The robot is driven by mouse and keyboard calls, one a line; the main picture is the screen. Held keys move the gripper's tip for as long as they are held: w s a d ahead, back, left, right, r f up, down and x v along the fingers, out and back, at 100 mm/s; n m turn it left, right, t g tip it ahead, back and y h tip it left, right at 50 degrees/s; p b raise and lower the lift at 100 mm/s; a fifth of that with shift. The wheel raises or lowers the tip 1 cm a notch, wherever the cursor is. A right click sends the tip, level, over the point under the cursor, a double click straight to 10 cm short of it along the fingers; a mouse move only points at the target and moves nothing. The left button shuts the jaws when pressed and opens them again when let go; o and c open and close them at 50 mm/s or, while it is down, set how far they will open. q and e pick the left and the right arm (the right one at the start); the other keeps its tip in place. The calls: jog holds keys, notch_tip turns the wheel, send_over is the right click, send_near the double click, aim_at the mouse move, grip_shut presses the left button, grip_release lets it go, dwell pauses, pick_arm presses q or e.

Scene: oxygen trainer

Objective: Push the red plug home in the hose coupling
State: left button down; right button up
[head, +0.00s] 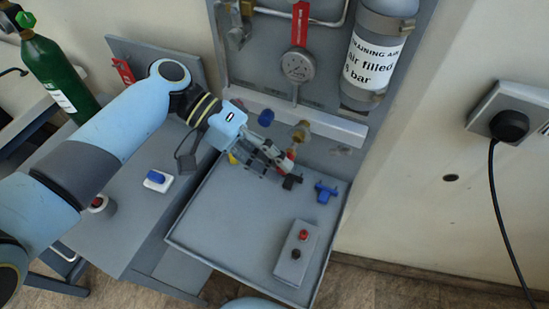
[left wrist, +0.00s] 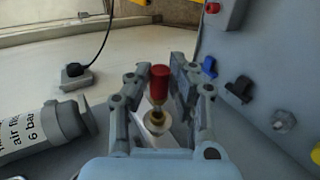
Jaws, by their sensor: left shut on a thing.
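The red plug (left wrist: 159,82) shows between my left gripper's (left wrist: 162,78) fingers in the left wrist view. Only a small part of the plug (head: 291,155) shows in the head view. My left gripper (head: 283,163) is shut on it above the grey tray, just below the ledge. The brass hose coupling (head: 300,131) sticks out from the ledge. In the left wrist view a brass ring, seemingly the coupling (left wrist: 155,120), is close to the plug's brass end. I cannot tell how far the plug is in. My right gripper is not in view.
A blue fitting (head: 265,117) sits left of the coupling. The tray (head: 225,215) holds a black fitting (head: 291,182), a blue fitting (head: 326,192) and a grey box (head: 297,252) with red and black knobs. The labelled air bottle (head: 371,60) hangs above. The tray's middle is free.

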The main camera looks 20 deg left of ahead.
pick_arm(q)
jog(key=shift+w+b, duration=0.55)
jog(key=shift+w, duration=0.9)
jog(key=c, duration=1.1)
grip_release()
jog(key=v, duration=1.2)
